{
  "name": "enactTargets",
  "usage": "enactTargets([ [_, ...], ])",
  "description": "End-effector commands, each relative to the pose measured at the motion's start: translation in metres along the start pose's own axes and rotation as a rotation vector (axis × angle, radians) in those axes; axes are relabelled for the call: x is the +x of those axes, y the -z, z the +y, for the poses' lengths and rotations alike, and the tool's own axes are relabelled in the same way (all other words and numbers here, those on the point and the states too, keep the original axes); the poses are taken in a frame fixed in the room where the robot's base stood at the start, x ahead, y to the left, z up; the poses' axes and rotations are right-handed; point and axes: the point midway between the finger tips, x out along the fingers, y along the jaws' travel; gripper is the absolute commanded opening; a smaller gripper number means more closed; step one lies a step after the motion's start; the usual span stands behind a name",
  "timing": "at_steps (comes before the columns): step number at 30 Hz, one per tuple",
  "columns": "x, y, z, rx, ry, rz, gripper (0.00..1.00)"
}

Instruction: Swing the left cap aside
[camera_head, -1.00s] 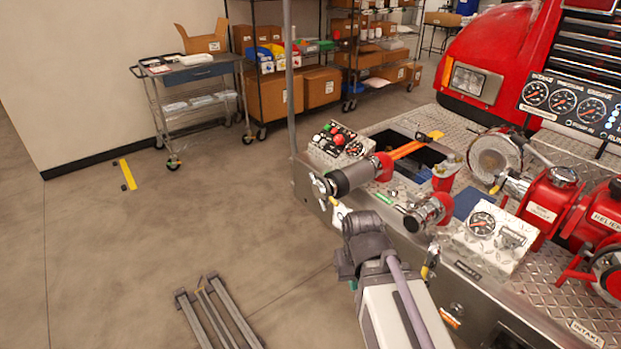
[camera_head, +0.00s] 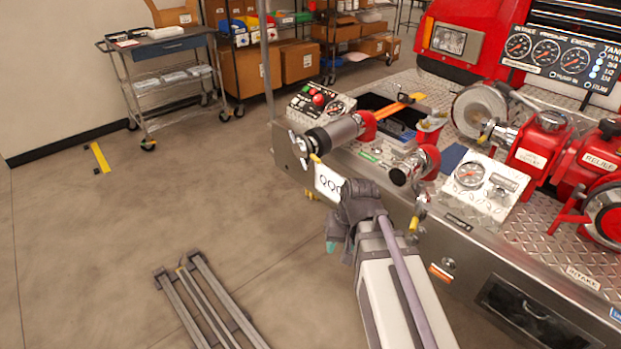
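The left outlet (camera_head: 343,130) sticks out from the truck's bumper panel as a grey cylinder with a dark ring. At its front end is the left cap (camera_head: 301,146), silver with winged lugs. I cannot tell whether it is seated or loose. A white tag (camera_head: 327,183) hangs just below it. My gripper (camera_head: 334,238) is at the end of the dark grey wrist, below and right of the cap and apart from it in the picture. Only a small teal-tipped part shows; its fingers are mostly hidden by the wrist.
A second, shorter outlet (camera_head: 415,166) sits to the right, close above my arm. A gauge box (camera_head: 480,184) and red valves (camera_head: 541,145) stand further right on the bumper deck. A vertical metal pole (camera_head: 268,80) rises at the left corner.

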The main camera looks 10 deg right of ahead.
Motion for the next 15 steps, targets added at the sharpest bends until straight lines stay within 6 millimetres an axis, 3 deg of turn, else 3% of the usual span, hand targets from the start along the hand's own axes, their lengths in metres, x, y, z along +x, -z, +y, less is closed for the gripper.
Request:
enactTargets([
  [1,0.066,0.031,0.005,0.097,0.117,0.057,0.39],
  [3,0.095,0.080,-0.003,0.321,0.355,0.157,0.42],
  [5,0.105,0.132,-0.007,0.594,0.623,0.227,0.42],
  [6,0.099,0.166,-0.007,0.802,0.826,0.244,0.42],
  [8,0.073,0.209,-0.002,1.106,1.119,0.215,0.42],
  [10,0.030,0.244,0.004,1.417,1.421,0.105,0.42],
  [12,0.004,0.260,0.012,1.649,1.633,-0.033,0.42],
  [15,-0.004,0.264,0.020,1.800,1.736,-0.135,0.42],
])
